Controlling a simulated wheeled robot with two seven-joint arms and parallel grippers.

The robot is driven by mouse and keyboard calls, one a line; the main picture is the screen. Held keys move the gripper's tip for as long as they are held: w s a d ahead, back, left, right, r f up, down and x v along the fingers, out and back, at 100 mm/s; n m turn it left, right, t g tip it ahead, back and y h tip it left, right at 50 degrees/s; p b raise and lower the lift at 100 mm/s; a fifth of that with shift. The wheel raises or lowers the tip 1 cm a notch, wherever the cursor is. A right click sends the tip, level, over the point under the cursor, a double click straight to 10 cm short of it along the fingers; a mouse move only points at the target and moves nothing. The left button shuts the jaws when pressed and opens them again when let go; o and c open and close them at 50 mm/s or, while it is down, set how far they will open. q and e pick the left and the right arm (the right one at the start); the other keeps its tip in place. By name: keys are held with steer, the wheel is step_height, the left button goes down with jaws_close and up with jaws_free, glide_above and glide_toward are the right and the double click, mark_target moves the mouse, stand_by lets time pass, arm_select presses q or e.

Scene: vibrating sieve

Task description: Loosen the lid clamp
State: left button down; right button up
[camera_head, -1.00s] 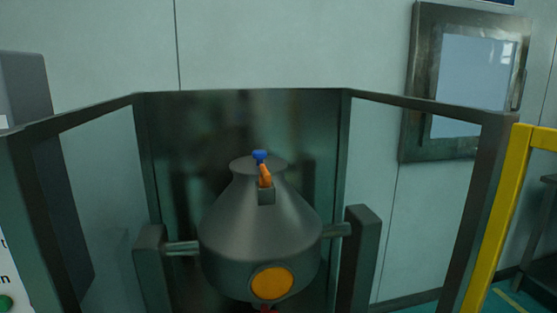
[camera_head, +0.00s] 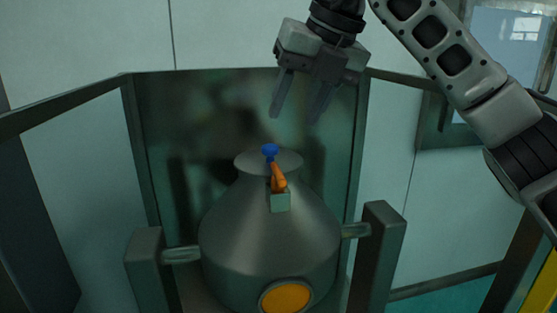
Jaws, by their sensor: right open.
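The lid clamp (camera_head: 278,178) is an orange lever with a blue knob (camera_head: 270,150) on top, set on a small grey block at the neck of the grey cone-shaped vessel (camera_head: 265,235). The lever leans, with its upper end toward the knob. My right gripper (camera_head: 296,115) is open and empty, with its two fingers pointing down. In the picture it is above and slightly right of the knob, apart from it. My left gripper is not in view.
The vessel hangs between two grey posts (camera_head: 382,255) and has an orange round port (camera_head: 286,297) low on its front. A dark framed enclosure (camera_head: 245,72) with side panels surrounds it at the back and sides. A yellow rail (camera_head: 541,285) stands at the lower right.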

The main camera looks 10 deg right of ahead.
steer(key=d+r, duration=0.1)
steer(key=d, duration=0.1)
steer(key=p, duration=0.2)
glide_toward(280, 170)
steer(key=shift+m+t+h, duration=0.3)
steer(key=shift+h, duration=0.1)
steer(key=x, duration=0.9)
steer(key=shift+s+a+f, duration=0.1)
steer(key=shift+s+a, duration=0.1)
steer(key=shift+a, duration=0.15)
steer(key=shift+c, duration=0.3)
steer(key=c, duration=0.9)
